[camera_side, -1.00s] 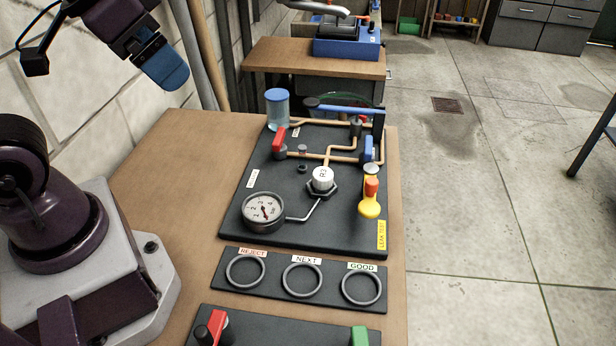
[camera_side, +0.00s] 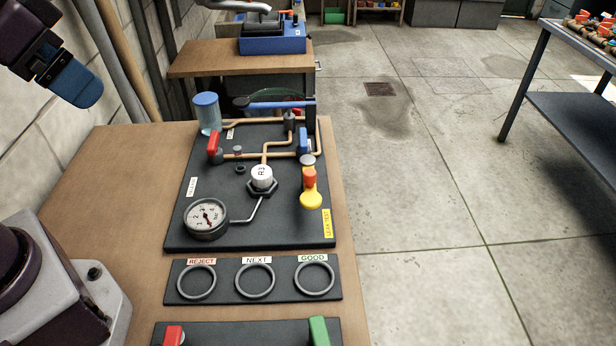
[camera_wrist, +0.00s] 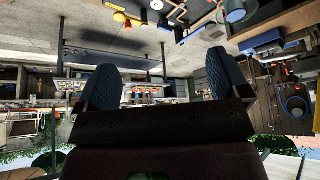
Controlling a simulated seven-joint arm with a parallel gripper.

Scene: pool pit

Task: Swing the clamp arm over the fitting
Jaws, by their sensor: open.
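The fitting, white-topped and marked R3 (camera_side: 262,176), stands in a dark hex seat on the black test board (camera_side: 185,233). I take the yellow piece with an orange knob (camera_side: 311,196) to be the clamp arm. It lies to the right of the fitting, apart from it and not over it. In the wrist view a yellow piece (camera_wrist: 120,17) shows at the top edge. My gripper is high at the upper left in the side view (camera_side: 76,86), far from the board. The wrist view shows its two blue padded fingers (camera_wrist: 162,82) wide apart with nothing between them.
A gauge (camera_side: 206,218), a red valve handle (camera_side: 214,148), a blue valve handle (camera_side: 304,141), a long blue lever (camera_side: 280,105) and a clear blue-capped jar (camera_side: 208,115) crowd the board. A plate with REJECT, NEXT and GOOD rings (camera_side: 254,279) lies in front. The bench (camera_side: 100,185) is bare at left.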

